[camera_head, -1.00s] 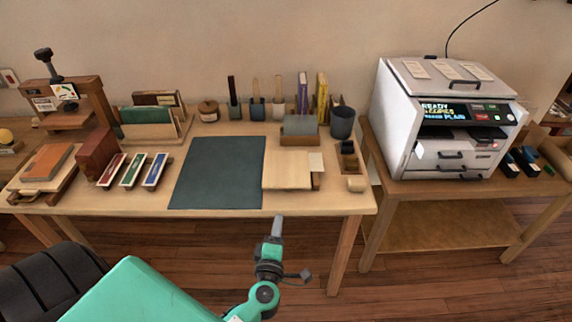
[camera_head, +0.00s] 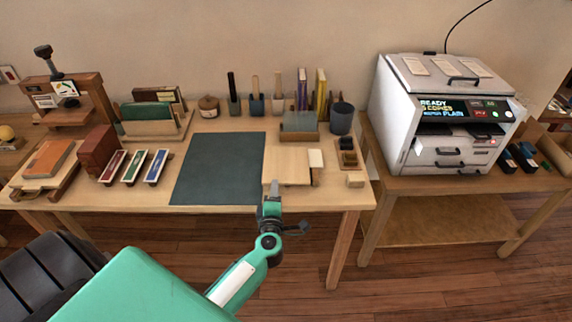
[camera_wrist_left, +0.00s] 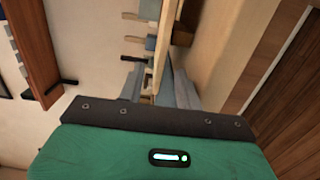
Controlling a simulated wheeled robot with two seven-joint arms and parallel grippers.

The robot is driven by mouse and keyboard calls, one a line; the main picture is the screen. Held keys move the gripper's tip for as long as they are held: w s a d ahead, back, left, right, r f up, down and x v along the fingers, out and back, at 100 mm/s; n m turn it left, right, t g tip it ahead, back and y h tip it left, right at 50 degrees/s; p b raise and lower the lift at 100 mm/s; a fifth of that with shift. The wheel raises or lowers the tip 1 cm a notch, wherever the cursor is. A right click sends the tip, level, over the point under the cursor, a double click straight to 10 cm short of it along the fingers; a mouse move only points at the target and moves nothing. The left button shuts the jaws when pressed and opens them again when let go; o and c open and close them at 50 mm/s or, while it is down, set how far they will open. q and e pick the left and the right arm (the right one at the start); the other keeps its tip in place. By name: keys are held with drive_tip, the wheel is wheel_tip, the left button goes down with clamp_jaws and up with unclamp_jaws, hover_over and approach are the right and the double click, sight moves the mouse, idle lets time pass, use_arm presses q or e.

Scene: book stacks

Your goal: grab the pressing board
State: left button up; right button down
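The pressing board appears to be the flat, pale wooden board (camera_head: 292,168) near the front edge of the table, just right of the dark mat. My left gripper (camera_head: 272,190) is at the board's front left edge, its tips overlapping that edge in the head view. In the left wrist view, the gripper's grey fingers (camera_wrist_left: 163,92) are apart. The board (camera_wrist_left: 165,45) shows there edge-on as a thin pale strip reaching in between them. I cannot tell whether the fingers touch it. My right gripper is not in view.
The dark mat (camera_head: 222,168) lies left of the board. A small pale block (camera_head: 316,158), a grey-topped box (camera_head: 299,126) and a dark cup (camera_head: 341,119) stand close by. The table's front edge (camera_head: 330,201) is below the gripper. A white printer (camera_head: 442,115) stands right.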

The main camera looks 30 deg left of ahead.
use_arm(q)
drive_tip(key=shift+x, duration=1.5)
drive_tip(key=shift+c, duration=0.4)
clamp_jaws()
